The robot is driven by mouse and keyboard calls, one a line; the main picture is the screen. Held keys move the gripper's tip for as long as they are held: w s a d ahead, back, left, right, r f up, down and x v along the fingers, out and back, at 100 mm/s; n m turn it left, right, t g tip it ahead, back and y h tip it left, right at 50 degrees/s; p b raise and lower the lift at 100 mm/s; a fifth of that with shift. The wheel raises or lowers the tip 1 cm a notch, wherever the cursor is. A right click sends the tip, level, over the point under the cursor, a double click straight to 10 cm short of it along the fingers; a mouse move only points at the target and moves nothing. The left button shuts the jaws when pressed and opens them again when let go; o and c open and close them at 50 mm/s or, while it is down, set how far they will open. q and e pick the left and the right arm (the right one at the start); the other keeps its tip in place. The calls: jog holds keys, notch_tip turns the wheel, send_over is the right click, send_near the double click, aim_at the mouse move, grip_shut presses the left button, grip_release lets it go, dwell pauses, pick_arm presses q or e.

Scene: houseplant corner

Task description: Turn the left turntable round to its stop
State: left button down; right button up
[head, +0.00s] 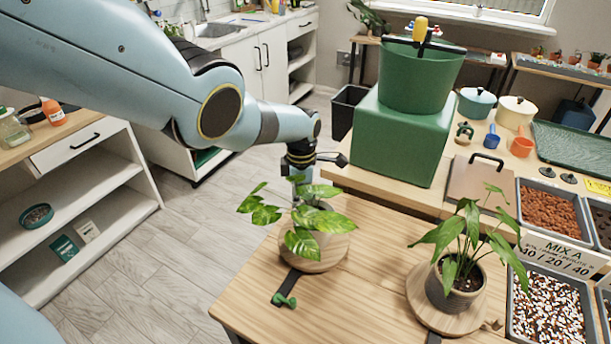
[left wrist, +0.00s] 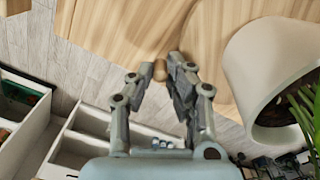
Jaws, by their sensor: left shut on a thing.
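The left turntable (head: 318,263) is a round wooden disc on the table, bearing a potted plant with variegated leaves (head: 312,218). Leaves hide much of the pot and the disc's far side. My left gripper (head: 312,162) is behind this plant, its fingertips hard to make out there. In the left wrist view, my left gripper (left wrist: 166,78) is shut on a small wooden peg (left wrist: 160,69) at the edge of the wood. The white pot (left wrist: 262,70) is to the right of the fingers. A dark strip with a green piece (head: 285,300) lies in front of the disc. My right gripper is not in view.
A second turntable (head: 418,300) with a leafy potted plant (head: 458,275) stands at the right. A green block (head: 395,140) carrying a green bucket (head: 420,80) stands behind. Trays of substrate (head: 548,310) line the right. Bare table lies between the plants.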

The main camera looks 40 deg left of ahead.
pick_arm(q)
jog(key=shift+s+a+f, duration=0.1)
jog(key=shift+s, duration=0.2)
jog(key=c, duration=1.6)
grip_release()
jog(key=shift+o, duration=0.2)
jog(key=shift+w+a+r, duration=0.1)
jog(key=shift+w+r, duration=0.1)
jog(key=shift+r, duration=0.6)
notch_tip(320, 180, up, 10)
jog(key=shift+s+r, duration=0.15)
jog(key=shift+r, duration=0.1)
